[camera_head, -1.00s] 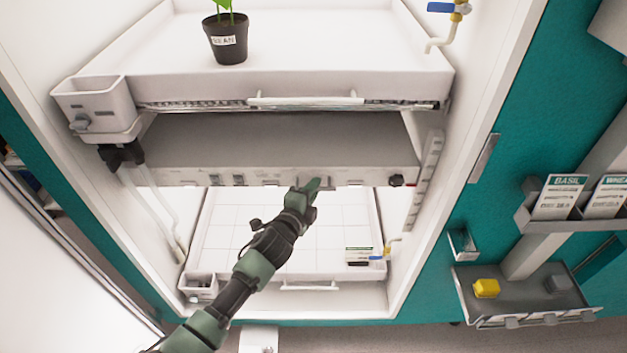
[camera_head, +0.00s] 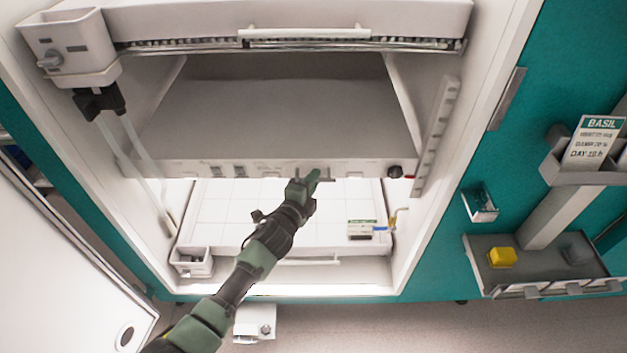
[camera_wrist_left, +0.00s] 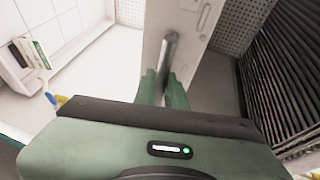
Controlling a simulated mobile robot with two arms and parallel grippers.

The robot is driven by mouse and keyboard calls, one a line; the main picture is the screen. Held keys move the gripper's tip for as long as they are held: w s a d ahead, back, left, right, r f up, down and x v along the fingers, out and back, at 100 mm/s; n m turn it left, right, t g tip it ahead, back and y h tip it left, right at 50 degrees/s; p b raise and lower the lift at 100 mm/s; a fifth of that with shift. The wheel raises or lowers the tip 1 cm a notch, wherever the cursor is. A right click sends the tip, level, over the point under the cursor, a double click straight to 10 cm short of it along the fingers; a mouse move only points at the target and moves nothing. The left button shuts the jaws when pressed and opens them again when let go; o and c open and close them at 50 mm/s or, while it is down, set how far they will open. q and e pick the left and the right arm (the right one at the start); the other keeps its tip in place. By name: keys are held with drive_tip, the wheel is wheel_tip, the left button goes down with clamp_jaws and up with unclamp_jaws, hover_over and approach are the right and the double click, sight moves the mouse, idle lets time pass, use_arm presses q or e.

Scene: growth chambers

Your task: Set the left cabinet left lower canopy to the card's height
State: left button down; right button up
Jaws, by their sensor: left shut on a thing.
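The lower canopy (camera_head: 200,168) is a grey panel with a pale front edge, hanging level inside the open cabinet above the lower tray (camera_head: 225,245). My left gripper (camera_head: 308,177) is shut on the canopy's front handle (camera_head: 328,180). The left wrist view shows the fingers (camera_wrist_left: 165,90) closed around the handle bar (camera_wrist_left: 170,52). My right gripper is not in view.
A notched strip (camera_head: 436,135) runs up the cabinet's right inner wall. The upper tray (camera_head: 200,22) is above. Outside right are a BASIL card (camera_head: 592,143) and a grey shelf (camera_head: 530,276) with a yellow block (camera_head: 502,257).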

use_arm(q)
drive_tip(key=shift+f, duration=0.1)
drive_tip(key=c, duration=1.5)
unclamp_jaws()
drive_tip(key=v, duration=0.8)
drive_tip(key=shift+w+p, duration=0.1)
drive_tip(key=shift+p, duration=0.3)
